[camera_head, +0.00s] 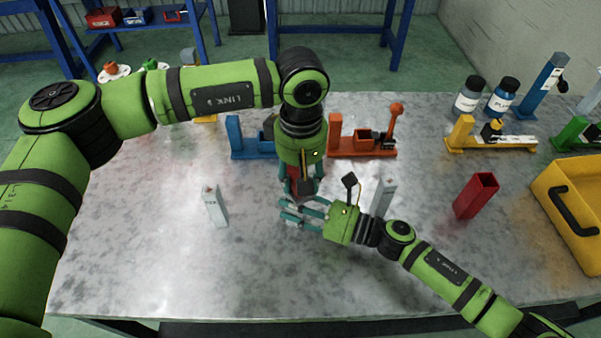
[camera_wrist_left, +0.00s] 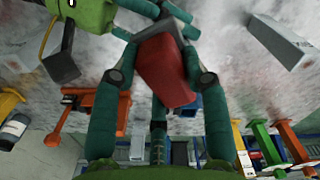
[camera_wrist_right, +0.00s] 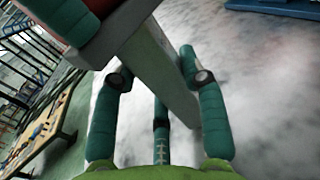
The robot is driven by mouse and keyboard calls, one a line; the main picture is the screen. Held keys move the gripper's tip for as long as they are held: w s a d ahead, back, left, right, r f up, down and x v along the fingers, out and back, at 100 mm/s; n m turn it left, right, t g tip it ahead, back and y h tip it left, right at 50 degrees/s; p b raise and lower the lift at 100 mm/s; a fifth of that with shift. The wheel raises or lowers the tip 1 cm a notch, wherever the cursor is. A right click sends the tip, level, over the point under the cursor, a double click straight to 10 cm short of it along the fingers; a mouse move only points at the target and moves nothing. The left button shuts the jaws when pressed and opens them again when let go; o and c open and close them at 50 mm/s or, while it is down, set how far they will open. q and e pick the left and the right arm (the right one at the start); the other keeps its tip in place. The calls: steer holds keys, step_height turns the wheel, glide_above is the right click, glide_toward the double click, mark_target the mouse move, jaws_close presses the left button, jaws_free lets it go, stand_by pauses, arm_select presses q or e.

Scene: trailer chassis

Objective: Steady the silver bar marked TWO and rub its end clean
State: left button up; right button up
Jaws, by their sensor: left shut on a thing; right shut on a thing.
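My right gripper (camera_head: 305,214) is shut on a silver bar (camera_wrist_right: 160,75), seen clearly in the right wrist view. No marking can be read on it. My left gripper (camera_head: 300,185) is shut on a red block-like thing (camera_wrist_left: 165,70), just above the right gripper. The red thing also shows in the right wrist view (camera_wrist_right: 75,18), up against or very close to the bar's upper end; contact is unclear. Two more silver bars stand upright on the table, one to the left (camera_head: 216,207) and one to the right (camera_head: 384,196), partly behind my right wrist.
Blue (camera_head: 234,138) and orange (camera_head: 335,136) fixtures stand behind the grippers. A yellow fixture (camera_head: 461,134), two bottles (camera_head: 468,97) and a red open tube (camera_head: 475,196) stand to the right. A yellow bin (camera_head: 562,190) is at the right edge. The front left of the table (camera_head: 160,270) is clear.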

arm_select(q)
steer(key=a, duration=0.1)
steer(key=w+a, duration=0.1)
steer(key=shift+a, duration=0.3)
arm_select(e)
steer(key=shift+a, duration=0.1)
arm_select(q)
steer(key=shift+a+r, duration=0.1)
steer(key=shift+r, duration=3.95)
arm_select(e)
steer(key=o, duration=1.3)
steer(key=shift+o, duration=0.2)
